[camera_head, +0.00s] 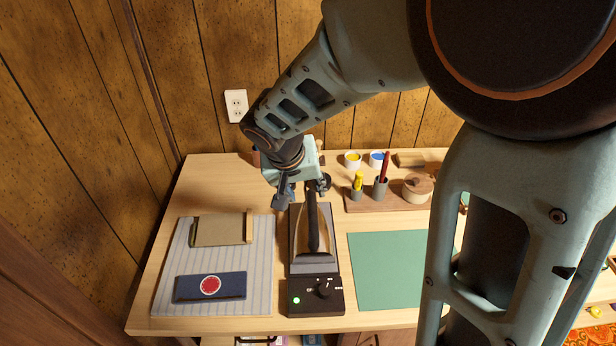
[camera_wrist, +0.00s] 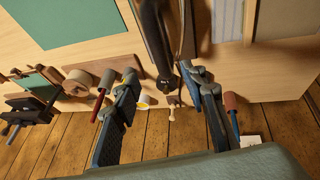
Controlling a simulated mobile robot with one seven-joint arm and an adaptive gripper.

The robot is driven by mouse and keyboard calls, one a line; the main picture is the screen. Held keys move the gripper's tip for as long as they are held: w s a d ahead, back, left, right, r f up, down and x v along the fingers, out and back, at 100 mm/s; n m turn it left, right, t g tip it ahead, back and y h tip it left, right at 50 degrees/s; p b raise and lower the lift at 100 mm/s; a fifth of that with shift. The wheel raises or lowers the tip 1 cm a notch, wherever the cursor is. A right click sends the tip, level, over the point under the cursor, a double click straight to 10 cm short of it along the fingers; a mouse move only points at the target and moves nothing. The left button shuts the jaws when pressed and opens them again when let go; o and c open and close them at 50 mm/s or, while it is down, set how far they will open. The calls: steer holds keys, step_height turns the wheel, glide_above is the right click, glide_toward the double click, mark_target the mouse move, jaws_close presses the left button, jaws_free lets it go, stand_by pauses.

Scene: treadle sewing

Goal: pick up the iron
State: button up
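The iron (camera_head: 312,222) has a long dark handle and sits on a dark stand with a control base (camera_head: 316,297), whose knob and lit green light face the front. My gripper (camera_head: 302,194) is just behind the back end of the handle, pointing down. In the wrist view my gripper (camera_wrist: 161,76) is open, with its two fingers apart. The iron's dark handle (camera_wrist: 153,35) reaches toward the gap between the fingertips there. I cannot tell whether either finger touches it. Part of the iron's back end is hidden by the gripper in the head view.
A striped cloth (camera_head: 175,265) with a tan folded piece (camera_head: 222,229) and a navy piece (camera_head: 211,287) lies left. A green mat (camera_head: 385,270) lies right. A wooden rack (camera_head: 362,203) with pots and a lidded jar (camera_head: 417,188) stands behind it. The wall has an outlet (camera_head: 236,106).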

mark_target(311, 208)
steer(key=x, duration=0.5)
steer(key=shift+s+f, duration=0.1)
steer(key=shift+f, duration=0.15)
steer(key=shift+s+b+x, duration=0.15)
steer(key=shift+b+x, duration=0.05)
steer(key=shift+x, duration=1.15)
steer(key=shift+s+b+x, duration=0.15)
steer(key=shift+x, duration=1.15)
steer(key=shift+f+b, duration=0.4)
steer(key=shift+b, duration=0.2)
steer(key=shift+c, duration=0.2)
jaws_close()
steer(key=shift+r, duration=0.1)
